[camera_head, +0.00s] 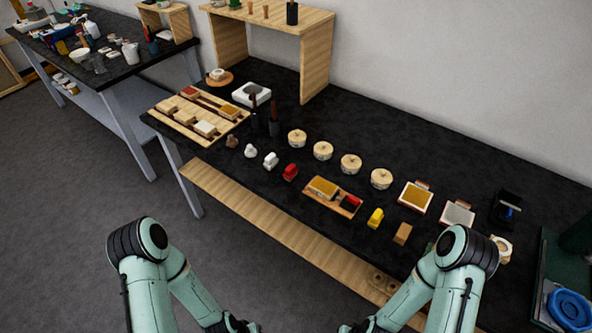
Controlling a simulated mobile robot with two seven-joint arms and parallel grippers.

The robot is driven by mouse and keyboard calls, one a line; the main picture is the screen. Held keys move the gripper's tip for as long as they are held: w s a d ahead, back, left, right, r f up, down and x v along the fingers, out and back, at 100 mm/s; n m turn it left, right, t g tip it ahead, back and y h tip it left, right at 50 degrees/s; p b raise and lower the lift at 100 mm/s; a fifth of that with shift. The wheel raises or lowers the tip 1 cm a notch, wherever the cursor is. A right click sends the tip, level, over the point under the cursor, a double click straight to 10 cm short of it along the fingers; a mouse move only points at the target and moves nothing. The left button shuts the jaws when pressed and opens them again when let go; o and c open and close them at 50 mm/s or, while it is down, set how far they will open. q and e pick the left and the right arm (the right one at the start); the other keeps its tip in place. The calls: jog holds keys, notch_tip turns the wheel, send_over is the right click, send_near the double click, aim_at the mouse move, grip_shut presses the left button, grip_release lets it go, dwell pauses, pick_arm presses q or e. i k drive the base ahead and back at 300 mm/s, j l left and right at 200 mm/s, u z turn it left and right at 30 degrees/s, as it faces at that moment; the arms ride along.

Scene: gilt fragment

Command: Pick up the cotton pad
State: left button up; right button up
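I cannot tell for sure which item is the cotton pad. Two small white pieces, one (250,151) and another (270,161), lie on the black worktable (400,150) left of a red piece (290,172). My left gripper (242,327) and my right gripper (356,328) show only as dark parts at the bottom edge, in front of the table. Their fingertips are cut off or too small to read. Neither is near the items on the tabletop.
A wooden tray (157,112) with several blocks is at the table's left end. Several round lidded pots, one here (351,164), stand mid-table. A wooden holder (313,196), yellow piece (375,218) and framed pads, one here (416,197), lie right. A wooden shelf (317,60) stands behind.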

aim_at(250, 153)
jog(key=j+z, duration=0.15)
jog(key=z, duration=0.9)
jog(key=j+z, duration=0.85)
jog(key=j, duration=0.15)
jog(key=k+j+z, duration=0.1)
jog(key=j, duration=0.25)
jog(key=k+j+z, duration=0.1)
jog(key=j, duration=0.2)
jog(key=k+j, duration=0.2)
jog(key=j, duration=0.15)
jog(key=i+z, duration=0.05)
